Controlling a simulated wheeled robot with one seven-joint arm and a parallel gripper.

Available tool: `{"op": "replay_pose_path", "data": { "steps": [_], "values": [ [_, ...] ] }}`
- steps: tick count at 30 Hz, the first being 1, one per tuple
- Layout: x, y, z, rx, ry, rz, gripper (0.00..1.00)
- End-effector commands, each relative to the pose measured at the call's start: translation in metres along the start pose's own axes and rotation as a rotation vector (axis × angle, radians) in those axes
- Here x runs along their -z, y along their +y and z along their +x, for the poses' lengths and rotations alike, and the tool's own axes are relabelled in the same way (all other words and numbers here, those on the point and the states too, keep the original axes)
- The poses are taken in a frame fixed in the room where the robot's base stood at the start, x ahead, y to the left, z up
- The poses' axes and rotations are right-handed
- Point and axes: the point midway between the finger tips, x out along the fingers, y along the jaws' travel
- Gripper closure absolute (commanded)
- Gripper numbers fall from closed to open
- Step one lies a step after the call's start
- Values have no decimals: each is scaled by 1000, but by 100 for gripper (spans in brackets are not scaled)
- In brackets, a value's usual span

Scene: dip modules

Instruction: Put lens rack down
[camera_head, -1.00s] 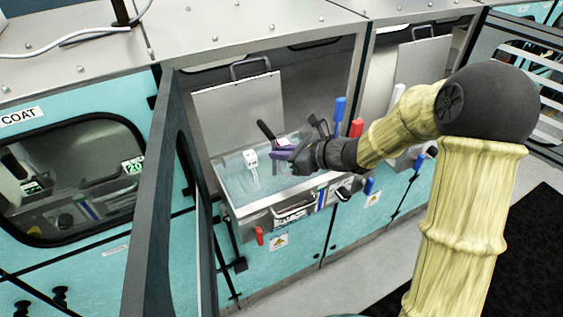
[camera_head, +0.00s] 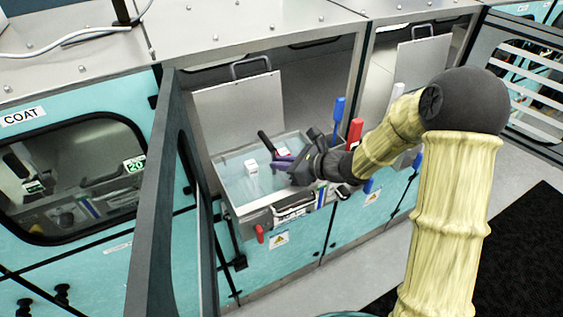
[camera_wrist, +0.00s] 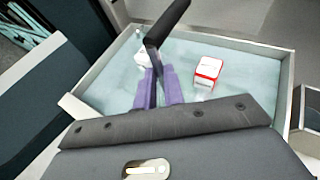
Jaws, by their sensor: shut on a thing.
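My gripper (camera_wrist: 160,88) has purple fingers, which also show in the head view (camera_head: 279,164). They are closed around the lower part of a black handle (camera_wrist: 166,22), which I take to be the lens rack's; the handle also shows in the head view (camera_head: 266,142). A white block (camera_wrist: 141,58) sits beside the left fingertip, and it also shows in the head view (camera_head: 250,167). A red-and-white block (camera_wrist: 207,69) is right of the fingers. Both blocks are within the tank's outline. How they join the handle, and the rack's underside, are hidden.
The open metal-rimmed tank (camera_head: 233,208) with pale blue liquid is below my gripper. A raised lid (camera_head: 240,105) stands behind it. Blue (camera_head: 338,112) and red (camera_head: 354,134) upright handles are close to my wrist. A dark frame post (camera_head: 160,190) rises at the left.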

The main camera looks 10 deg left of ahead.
Motion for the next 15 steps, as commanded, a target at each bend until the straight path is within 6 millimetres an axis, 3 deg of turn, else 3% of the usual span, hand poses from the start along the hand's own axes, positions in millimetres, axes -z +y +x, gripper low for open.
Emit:
{"op": "replay_pose_path", "data": {
  "steps": [1, 3, 4, 15],
  "values": [
    [1, 0, 0, 0, 0, 0, 84],
    [0, 0, 0, 0, 0, 0, 70],
    [0, 0, 0, 0, 0, 0, 68],
    [0, -1, -2, 2, 0, 0, 68]
  ]
}}
